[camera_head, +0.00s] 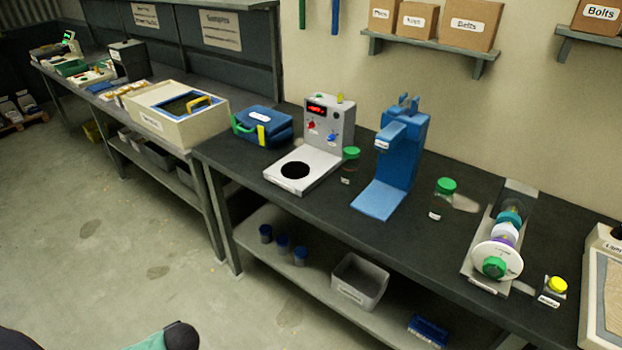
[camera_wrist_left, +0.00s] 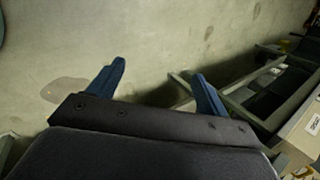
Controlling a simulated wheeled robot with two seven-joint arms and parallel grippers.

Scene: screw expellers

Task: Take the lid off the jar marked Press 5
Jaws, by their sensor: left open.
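Two clear jars with green lids stand on the dark workbench (camera_head: 420,235). One jar (camera_head: 349,168) is between the white-and-grey machine and the blue press; the other jar (camera_head: 441,200) is right of the blue press. Both lids are on. Each has a small label too small to read, so I cannot tell which is Press 5. The blue press (camera_head: 400,150) stands upright between them. In the left wrist view my left gripper (camera_wrist_left: 157,82) is open and empty, with blue fingers apart over the bare floor, away from the jars. My right gripper is not in view.
The machine with a red display (camera_head: 330,125) and a blue case (camera_head: 262,127) stand left of the jars. A roller device (camera_head: 495,245) and a yellow-topped item (camera_head: 557,285) stand to the right. Blue-lidded jars (camera_head: 283,243) and a grey bin (camera_head: 358,282) sit on the lower shelf. Floor in front is clear.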

